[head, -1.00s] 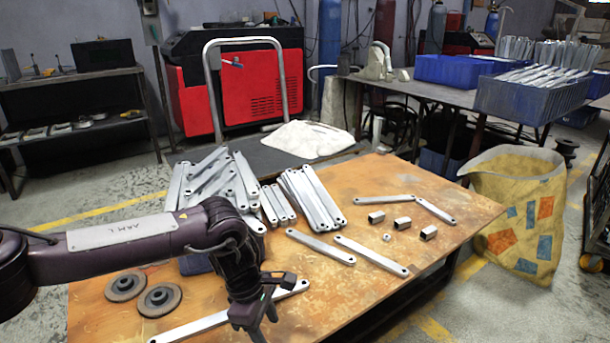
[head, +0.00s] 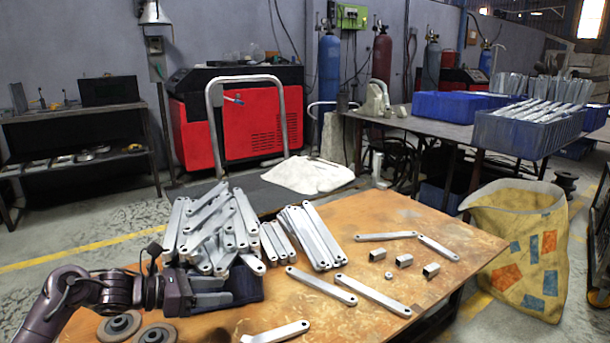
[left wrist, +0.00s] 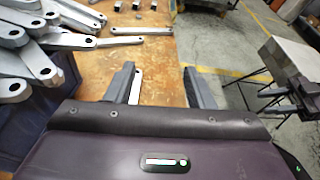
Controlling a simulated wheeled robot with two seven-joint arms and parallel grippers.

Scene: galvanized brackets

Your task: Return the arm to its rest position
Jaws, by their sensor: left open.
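My left arm comes in from the lower left of the head view. Its gripper (head: 222,290) is at the left part of the table, in front of the dark blue bin (head: 248,285) heaped with grey metal brackets (head: 215,230). In the left wrist view the two fingers (left wrist: 160,88) stand apart. A bracket on the tabletop shows beyond them, and nothing is seen held. The bin and its brackets are at the left of that view. My right gripper is in neither view.
The worn orange table (head: 400,215) carries loose brackets (head: 320,285), small square tube pieces (head: 403,261) and two grinding discs (head: 118,326) near my left forearm. A yellow sack (head: 520,240) stands right of the table.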

